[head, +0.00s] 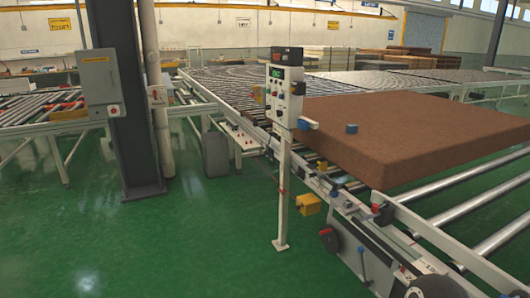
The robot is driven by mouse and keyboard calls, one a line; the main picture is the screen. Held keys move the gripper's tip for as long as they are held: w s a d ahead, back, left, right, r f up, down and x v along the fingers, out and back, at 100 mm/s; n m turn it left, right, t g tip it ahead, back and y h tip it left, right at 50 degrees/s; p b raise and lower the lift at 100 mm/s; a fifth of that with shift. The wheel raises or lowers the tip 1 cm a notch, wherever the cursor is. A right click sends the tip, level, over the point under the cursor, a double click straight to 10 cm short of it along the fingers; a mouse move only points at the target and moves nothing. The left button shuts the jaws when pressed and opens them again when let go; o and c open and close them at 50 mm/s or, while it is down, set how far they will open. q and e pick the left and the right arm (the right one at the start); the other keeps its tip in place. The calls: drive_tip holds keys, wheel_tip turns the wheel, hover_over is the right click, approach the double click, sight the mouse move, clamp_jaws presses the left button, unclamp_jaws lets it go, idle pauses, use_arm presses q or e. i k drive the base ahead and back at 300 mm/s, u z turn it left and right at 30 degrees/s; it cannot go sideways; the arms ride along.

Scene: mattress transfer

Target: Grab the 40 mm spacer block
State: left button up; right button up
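No block in the head view carries a readable size mark, so I cannot tell which is the 40 mm spacer block. A yellow block-like piece (307,203) is at the side of the roller conveyor, low and just right of the control post. Neither of my grippers is in view.
A control panel (285,90) stands on a thin white post (284,190) in front of the conveyor (450,180). A dark column (127,110) with a grey cabinet (99,76) is at left. The green floor (170,255) is clear at front left.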

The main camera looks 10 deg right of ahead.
sight(352, 128)
drive_tip(key=z, duration=0.4)
drive_tip(key=i, duration=1.35)
drive_tip(key=z, duration=0.5)
drive_tip(key=k, duration=0.8)
drive_tip(key=z, duration=0.15)
drive_tip(key=i, duration=0.9)
drive_tip(key=u, duration=0.1)
drive_tip(key=k, duration=1.2)
drive_tip(key=u, duration=0.35)
drive_tip(key=i, duration=0.45)
drive_tip(key=u, duration=0.4)
